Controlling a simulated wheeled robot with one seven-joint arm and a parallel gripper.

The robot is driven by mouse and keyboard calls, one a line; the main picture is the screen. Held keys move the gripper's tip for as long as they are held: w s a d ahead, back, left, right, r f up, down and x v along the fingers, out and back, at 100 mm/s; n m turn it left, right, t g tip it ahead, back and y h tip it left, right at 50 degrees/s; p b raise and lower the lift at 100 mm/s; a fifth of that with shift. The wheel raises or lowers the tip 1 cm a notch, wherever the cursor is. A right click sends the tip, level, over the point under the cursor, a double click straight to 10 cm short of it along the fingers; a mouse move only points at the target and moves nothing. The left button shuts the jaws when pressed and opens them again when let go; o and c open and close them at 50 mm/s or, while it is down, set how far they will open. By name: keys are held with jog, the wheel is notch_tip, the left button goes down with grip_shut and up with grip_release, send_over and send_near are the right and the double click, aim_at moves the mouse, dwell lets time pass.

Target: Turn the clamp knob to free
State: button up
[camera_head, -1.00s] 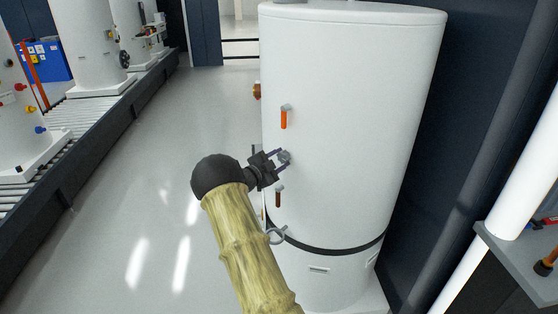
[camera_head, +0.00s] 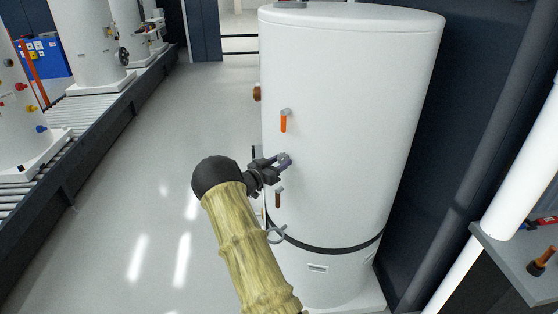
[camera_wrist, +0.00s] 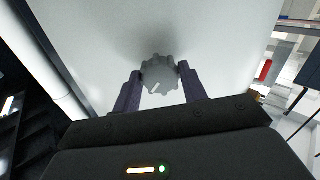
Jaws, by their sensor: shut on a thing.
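The clamp knob (camera_wrist: 160,75) is a grey, lobed knob on the side of the white tank (camera_head: 350,90). In the wrist view it sits between the two fingers of my gripper (camera_wrist: 158,80), which touch it on both sides. In the head view my gripper (camera_head: 284,161) reaches the tank's front, and its fingers largely hide the knob. My gripper is shut on the knob. An orange-handled fitting (camera_head: 284,121) is on the tank above the knob, and a brown-handled one (camera_head: 278,197) is just below my gripper.
A dark band (camera_head: 320,250) rings the tank's lower part, with a grey curved hook (camera_head: 275,234) at its left. A roller conveyor (camera_head: 95,108) with white tanks stands at left. A grey shelf (camera_head: 510,255) with tools is at right. The floor at left is clear.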

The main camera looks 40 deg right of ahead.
jog(key=n+p, duration=0.1)
jog(key=n, duration=0.3)
jog(key=shift+n+p, duration=0.3)
jog(key=shift+p, duration=0.05)
jog(key=shift+f+n+p, duration=0.1)
jog(key=shift+n+p, duration=0.4)
jog(key=shift+n, duration=1.1)
jog(key=o, duration=1)
jog(key=shift+a, duration=0.1)
jog(key=s+a+b, duration=0.1)
jog(key=a, duration=0.4)
jog(key=s+a+b, duration=0.1)
jog(key=a, duration=0.5)
jog(key=s+a+b, duration=0.1)
jog(key=a+b, duration=0.1)
jog(key=a, duration=0.4)
jog(key=shift+s, duration=0.1)
